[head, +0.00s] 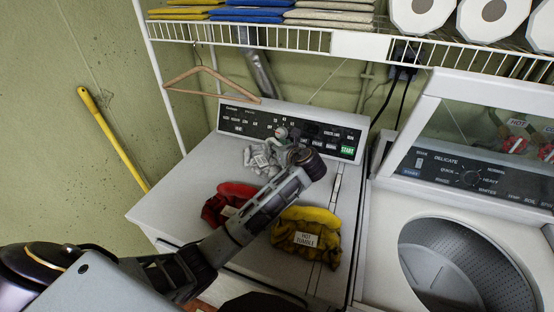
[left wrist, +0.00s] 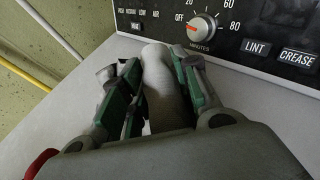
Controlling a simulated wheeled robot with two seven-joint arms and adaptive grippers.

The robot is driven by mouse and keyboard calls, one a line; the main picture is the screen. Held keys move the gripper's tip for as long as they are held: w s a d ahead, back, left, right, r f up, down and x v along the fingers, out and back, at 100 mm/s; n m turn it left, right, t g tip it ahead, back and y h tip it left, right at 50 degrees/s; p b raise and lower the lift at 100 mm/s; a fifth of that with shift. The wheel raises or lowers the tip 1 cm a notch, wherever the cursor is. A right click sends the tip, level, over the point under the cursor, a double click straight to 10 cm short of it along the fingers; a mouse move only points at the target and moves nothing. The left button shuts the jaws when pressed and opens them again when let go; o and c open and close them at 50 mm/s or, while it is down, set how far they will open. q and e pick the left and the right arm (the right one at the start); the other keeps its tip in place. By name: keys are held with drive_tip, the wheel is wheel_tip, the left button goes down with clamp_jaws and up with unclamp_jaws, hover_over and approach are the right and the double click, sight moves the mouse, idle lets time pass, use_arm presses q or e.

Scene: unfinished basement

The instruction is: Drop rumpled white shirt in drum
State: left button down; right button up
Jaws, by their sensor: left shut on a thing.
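My left gripper (head: 264,158) reaches over the back of the left machine's white top, just in front of its control panel. In the left wrist view the fingers (left wrist: 160,95) are shut on a pale, rolled-looking cloth, the white shirt (left wrist: 160,75). The shirt's far end lies close to the panel, and the fingers hide much of it. I cannot tell whether it still touches the machine top. The open drum (head: 462,265), with a perforated metal wall, is in the right machine, well to the right of the gripper. My right gripper is not in view.
A red cloth bundle (head: 223,205) and a yellow one (head: 306,232) labelled "HOT TUMBLE" lie on the left machine (head: 180,190). A wire shelf (head: 290,40) with folded cloths and white rolls hangs above. A wooden hanger (head: 195,75) hangs from it. The right machine's raised lid (head: 470,110) stands behind the drum.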

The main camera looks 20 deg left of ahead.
use_arm(q)
drive_tip(key=shift+f, duration=0.45)
drive_tip(key=shift+f, duration=0.1)
drive_tip(key=shift+f, duration=1.8)
drive_tip(key=c, duration=1.1)
unclamp_jaws()
drive_tip(key=shift+f, duration=0.1)
drive_tip(key=v, duration=1.2)
